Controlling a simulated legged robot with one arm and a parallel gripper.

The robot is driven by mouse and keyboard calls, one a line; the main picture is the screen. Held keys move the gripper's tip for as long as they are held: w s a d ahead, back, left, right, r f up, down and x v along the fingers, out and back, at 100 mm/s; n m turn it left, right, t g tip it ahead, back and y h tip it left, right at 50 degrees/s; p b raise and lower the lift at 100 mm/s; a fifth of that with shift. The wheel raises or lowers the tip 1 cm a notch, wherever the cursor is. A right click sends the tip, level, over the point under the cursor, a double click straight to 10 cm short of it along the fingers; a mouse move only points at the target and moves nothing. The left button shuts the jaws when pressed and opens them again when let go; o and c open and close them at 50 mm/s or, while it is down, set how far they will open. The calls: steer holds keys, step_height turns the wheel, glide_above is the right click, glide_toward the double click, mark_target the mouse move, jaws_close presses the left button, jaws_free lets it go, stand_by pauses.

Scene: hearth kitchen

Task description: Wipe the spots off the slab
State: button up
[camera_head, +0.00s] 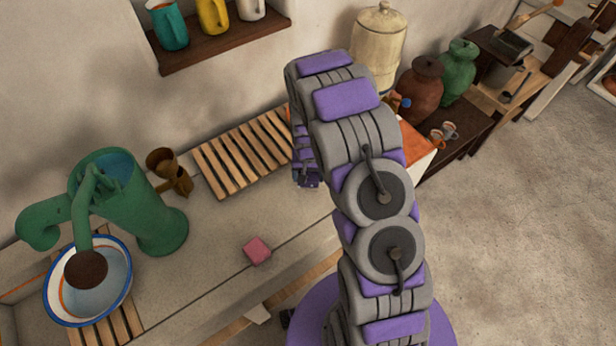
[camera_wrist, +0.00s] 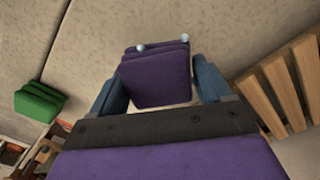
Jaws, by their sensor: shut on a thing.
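The slab (camera_head: 215,235) is a pale stone counter running along the wall. It also shows, speckled, in the wrist view (camera_wrist: 215,25). I cannot make out distinct spots on it. My gripper (camera_wrist: 160,88) has blue fingers shut on a purple folded cloth-like block (camera_wrist: 155,75), held over the slab; I cannot tell whether it touches. Two small pale balls show at the block's far edge. In the head view my gripper (camera_head: 306,178) is mostly hidden behind my arm, near the right end of a slatted wooden rack (camera_head: 240,155). A pink block (camera_head: 257,250) lies on the slab's front part.
A green pump (camera_head: 150,205) and a white basin (camera_head: 117,290) stand at the left, beside a brown jug (camera_head: 168,170). Rack slats (camera_wrist: 285,90) are close right of my gripper. A green block (camera_wrist: 38,102) lies at left. Jars (camera_head: 420,85) stand beyond my arm.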

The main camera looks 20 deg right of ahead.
steer(key=shift+r, duration=1)
steer(key=shift+r, duration=0.1)
steer(key=shift+r+p, duration=0.55)
steer(key=shift+r, duration=0.9)
